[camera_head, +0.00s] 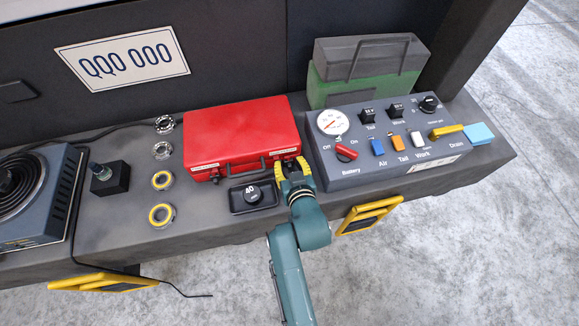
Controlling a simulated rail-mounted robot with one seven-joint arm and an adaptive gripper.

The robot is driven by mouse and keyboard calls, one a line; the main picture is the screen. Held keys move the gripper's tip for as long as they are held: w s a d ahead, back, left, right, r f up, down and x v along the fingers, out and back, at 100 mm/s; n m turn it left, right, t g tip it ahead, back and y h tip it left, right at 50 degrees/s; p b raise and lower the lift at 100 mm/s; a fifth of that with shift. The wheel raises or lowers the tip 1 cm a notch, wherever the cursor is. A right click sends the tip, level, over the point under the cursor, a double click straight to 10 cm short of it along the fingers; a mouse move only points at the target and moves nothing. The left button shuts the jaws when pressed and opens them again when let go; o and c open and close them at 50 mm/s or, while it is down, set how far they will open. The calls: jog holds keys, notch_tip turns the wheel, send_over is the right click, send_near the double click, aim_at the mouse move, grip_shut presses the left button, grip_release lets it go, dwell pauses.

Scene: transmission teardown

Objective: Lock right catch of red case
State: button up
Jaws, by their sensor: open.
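The red case (241,133) lies closed on the bench, with its dark handle and catches along the front edge. Its left front corner area shows a small catch (214,178). My gripper (289,170) is at the right part of the case's front edge, with its yellow fingers apart. The right catch is hidden behind my gripper, and I cannot tell whether the fingers touch it.
The control panel (385,137) stands close on the right. Several bearing rings (161,215) lie to the left of the case, near a hot plate (30,200).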

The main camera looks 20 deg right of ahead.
jog(key=shift+c, duration=0.4)
grip_shut()
jog(key=shift+s+f, duration=0.1)
jog(key=shift+w+a+p, duration=0.15)
jog(key=shift+a, duration=0.55)
jog(key=shift+w+a+p, duration=0.15)
jog(key=shift+a, duration=0.55)
jog(key=shift+d, duration=0.1)
grip_release()
jog(key=shift+o, duration=0.4)
jog(key=shift+w+a, duration=0.15)
jog(key=shift+a, duration=0.05)
